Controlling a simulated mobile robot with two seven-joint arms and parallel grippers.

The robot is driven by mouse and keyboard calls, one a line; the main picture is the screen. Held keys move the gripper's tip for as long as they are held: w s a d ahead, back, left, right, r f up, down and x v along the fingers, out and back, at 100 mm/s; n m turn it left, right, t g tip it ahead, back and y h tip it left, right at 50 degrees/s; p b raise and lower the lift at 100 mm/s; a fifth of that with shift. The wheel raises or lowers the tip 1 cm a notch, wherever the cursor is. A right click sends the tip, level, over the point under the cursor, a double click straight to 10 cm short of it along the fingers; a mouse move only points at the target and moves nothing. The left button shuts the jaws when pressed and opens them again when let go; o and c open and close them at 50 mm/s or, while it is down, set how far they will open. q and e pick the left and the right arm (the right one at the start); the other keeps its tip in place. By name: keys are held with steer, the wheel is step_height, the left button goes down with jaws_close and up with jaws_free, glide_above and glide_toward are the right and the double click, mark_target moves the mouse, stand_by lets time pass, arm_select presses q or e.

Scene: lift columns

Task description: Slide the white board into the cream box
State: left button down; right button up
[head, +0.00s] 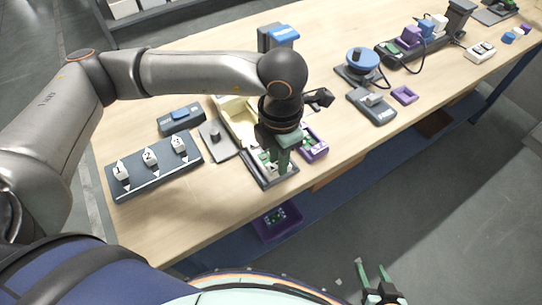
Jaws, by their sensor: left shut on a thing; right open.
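The cream box (234,116) lies on the wooden table, partly hidden behind my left wrist. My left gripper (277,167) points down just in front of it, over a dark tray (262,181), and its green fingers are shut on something. The held thing is mostly hidden by the fingers; small pale and green parts show beside them, and I cannot clearly make out the white board. Whether the held thing touches the cream box cannot be told. My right gripper (372,277) is open and empty, low over the floor at the bottom right, away from the table.
A dark panel with numbered white pieces (153,166) and a grey plate with a knob (216,139) stand to the left. A purple tray (316,152) is close on the right. A blue-topped round device (362,61) stands further right. Bare table lies along the front left.

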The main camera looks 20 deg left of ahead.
arm_select(q)
steer(key=shift+w+a+b, duration=0.55)
steer(key=shift+w+a, duration=0.5)
steer(key=shift+a, duration=0.3)
steer(key=shift+w+a+b, duration=0.5)
steer(key=shift+w+a, duration=0.6)
steer(key=shift+a, duration=0.25)
steer(key=shift+w+a+b, duration=0.55)
steer(key=shift+w+a, duration=0.5)
steer(key=shift+a, duration=0.3)
steer(key=c, duration=0.8)
jaws_free()
step_height(320, 180, up, 6)
steer(key=p, duration=0.3)
steer(key=shift+p, duration=0.4)
steer(key=shift+s, duration=0.1)
